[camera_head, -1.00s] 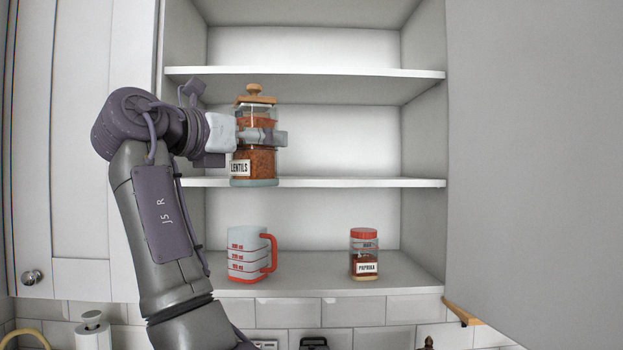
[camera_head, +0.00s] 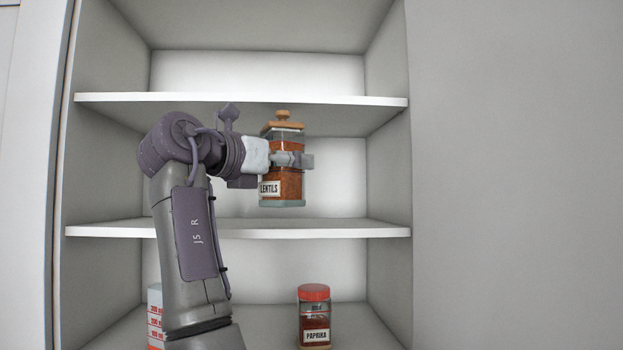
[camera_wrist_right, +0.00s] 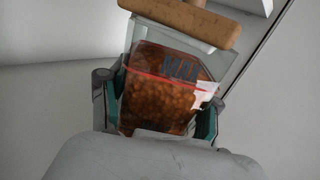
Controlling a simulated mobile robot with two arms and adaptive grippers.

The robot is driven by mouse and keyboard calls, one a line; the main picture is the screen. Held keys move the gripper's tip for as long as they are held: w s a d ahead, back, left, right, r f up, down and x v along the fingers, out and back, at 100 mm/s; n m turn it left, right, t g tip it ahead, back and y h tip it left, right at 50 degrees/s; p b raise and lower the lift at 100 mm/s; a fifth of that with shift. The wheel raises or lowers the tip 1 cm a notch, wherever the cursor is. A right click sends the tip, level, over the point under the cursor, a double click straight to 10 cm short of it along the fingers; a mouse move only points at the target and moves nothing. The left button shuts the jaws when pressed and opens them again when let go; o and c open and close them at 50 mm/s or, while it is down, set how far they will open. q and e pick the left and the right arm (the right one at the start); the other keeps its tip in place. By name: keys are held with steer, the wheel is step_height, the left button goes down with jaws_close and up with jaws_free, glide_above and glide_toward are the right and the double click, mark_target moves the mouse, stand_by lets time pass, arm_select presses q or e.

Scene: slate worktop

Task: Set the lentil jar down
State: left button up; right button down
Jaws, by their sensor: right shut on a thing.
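The lentil jar (camera_head: 290,184) is a clear jar of orange-brown lentils with a wooden lid and a "LENTILS" label. It is upright in the head view, in front of the middle opening of the cupboard, its base above the middle shelf (camera_head: 240,229). My right gripper (camera_head: 293,160) is shut around the jar's upper body. In the right wrist view the jar (camera_wrist_right: 165,95) fills the space between the fingers, its lid at the top. My left gripper is not in view.
A red-lidded paprika jar (camera_head: 314,318) stands on the lower shelf. A measuring cup (camera_head: 155,312) there is mostly hidden behind my right arm. An upper shelf (camera_head: 240,99) runs above the jar. The middle shelf looks clear.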

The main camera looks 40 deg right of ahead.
steer(key=d+f+p, duration=0.1)
steer(key=d, duration=0.1)
steer(key=w+d+f+p, duration=0.1)
steer(key=d, duration=0.2)
steer(key=w+d+f+p, duration=0.1)
steer(key=d, duration=0.1)
steer(key=shift+d, duration=0.25)
steer(key=shift+d+f, duration=0.1)
steer(key=shift+f, duration=0.15)
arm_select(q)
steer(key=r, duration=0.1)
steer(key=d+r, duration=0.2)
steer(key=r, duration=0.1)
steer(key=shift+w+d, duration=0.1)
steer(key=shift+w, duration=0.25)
arm_select(e)
steer(key=shift+s, duration=0.1)
steer(key=shift+c, duration=0.7)
jaws_free()
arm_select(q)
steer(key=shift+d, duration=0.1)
